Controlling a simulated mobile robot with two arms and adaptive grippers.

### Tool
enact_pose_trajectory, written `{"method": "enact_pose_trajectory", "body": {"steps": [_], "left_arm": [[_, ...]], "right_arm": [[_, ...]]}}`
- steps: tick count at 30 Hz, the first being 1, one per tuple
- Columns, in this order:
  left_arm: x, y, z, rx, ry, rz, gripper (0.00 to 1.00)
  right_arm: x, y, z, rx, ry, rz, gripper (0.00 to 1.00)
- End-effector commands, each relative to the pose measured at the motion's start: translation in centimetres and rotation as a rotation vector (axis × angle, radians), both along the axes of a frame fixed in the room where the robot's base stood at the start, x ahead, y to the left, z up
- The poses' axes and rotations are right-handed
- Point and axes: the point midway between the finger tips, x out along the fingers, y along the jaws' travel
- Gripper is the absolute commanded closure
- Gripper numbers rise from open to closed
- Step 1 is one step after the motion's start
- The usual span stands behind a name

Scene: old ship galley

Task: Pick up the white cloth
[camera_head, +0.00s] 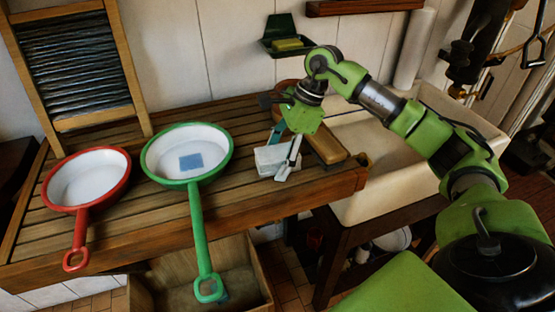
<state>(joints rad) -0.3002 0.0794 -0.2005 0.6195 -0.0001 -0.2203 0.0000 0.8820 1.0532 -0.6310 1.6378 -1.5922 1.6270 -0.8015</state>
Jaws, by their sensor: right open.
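The white cloth (266,161) appears as a small pale, folded block on the slatted wooden counter (240,200), near its front right part. My right gripper (279,158) reaches down over the cloth from the right. Its fingers are apart, with one in front of the cloth's right side and the other behind it. I cannot tell whether a finger touches the cloth. The gripper hides part of the cloth's right side. My left gripper is not in view.
A green-rimmed pan (217,151) with a blue piece in it and a red-rimmed pan (109,184) lie to the left. A wooden board or brush (327,148) lies right of the cloth. A pale sink (375,165) is further right. A washboard (75,65) leans behind.

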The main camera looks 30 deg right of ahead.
Motion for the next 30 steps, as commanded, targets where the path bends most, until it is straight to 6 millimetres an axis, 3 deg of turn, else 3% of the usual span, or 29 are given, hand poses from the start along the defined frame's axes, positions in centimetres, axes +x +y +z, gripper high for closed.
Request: {"method": "enact_pose_trajectory", "body": {"steps": [6,11,12,26,30], "left_arm": [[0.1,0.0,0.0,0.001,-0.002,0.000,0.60],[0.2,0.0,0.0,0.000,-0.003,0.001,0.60],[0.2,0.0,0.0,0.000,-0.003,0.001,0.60],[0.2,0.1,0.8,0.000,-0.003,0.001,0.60],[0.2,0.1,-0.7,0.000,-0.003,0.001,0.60]], "right_arm": [[0.0,0.0,0.0,0.000,0.000,0.000,0.35],[0.0,0.0,0.0,-0.001,0.000,0.000,0.74],[0.0,0.0,0.0,-0.001,0.001,0.000,0.77],[-0.1,0.0,0.5,-0.002,0.004,0.002,0.77],[0.1,0.0,1.8,0.000,-0.004,0.001,0.77]]}}
